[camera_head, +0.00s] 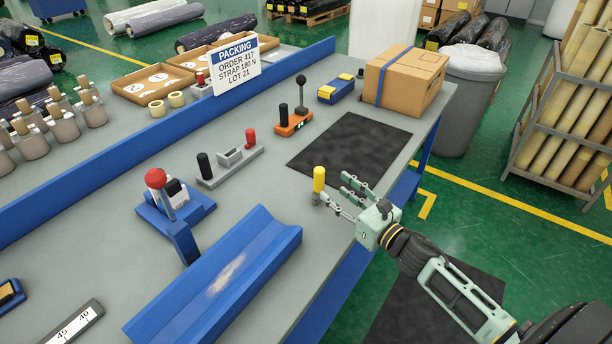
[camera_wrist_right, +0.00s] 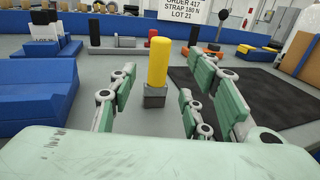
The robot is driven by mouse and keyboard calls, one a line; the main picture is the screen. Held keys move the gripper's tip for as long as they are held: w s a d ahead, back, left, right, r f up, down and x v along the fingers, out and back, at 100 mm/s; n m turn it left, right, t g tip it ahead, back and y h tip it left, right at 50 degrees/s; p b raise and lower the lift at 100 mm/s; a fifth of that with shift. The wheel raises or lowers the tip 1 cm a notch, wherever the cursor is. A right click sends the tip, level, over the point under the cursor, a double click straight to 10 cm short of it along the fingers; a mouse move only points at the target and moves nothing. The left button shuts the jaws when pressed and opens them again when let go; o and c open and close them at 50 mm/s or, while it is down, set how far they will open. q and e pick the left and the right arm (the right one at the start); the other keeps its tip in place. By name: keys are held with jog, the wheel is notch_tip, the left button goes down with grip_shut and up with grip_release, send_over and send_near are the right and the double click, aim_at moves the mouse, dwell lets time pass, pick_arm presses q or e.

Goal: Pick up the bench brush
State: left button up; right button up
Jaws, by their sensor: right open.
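The bench brush (camera_head: 319,180) appears to be the upright yellow handle on a small dark grey block, standing near the right edge of the grey bench. In the right wrist view the brush (camera_wrist_right: 158,64) is upright and a little ahead, between the lines of the two fingers. My right gripper (camera_head: 338,197) is open and empty, reaching in from the right at low height beside the brush. Its fingers (camera_wrist_right: 160,88) are spread to either side in the wrist view; I cannot tell whether either touches the brush. My left gripper is out of view.
A blue V-shaped trough (camera_head: 235,262) lies left of the brush. A black mat (camera_head: 350,146) lies behind it. A strapped cardboard box (camera_head: 412,80), an orange-based tool (camera_head: 293,122) and a grey holder (camera_head: 230,163) stand farther back.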

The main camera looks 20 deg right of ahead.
aim_at(323, 181)
jog(key=p+x, duration=0.1)
jog(key=x, duration=0.4)
jog(key=shift+w+a+r+p, duration=0.15)
jog(key=shift+p, duration=0.25)
jog(key=shift+x, duration=1.05)
jog(key=shift+w+f, duration=0.2)
jog(key=shift+f, duration=0.1)
jog(key=c, duration=0.8)
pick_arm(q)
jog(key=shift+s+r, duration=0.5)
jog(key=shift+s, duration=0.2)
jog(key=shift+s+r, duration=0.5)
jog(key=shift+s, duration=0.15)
pick_arm(e)
grip_shut()
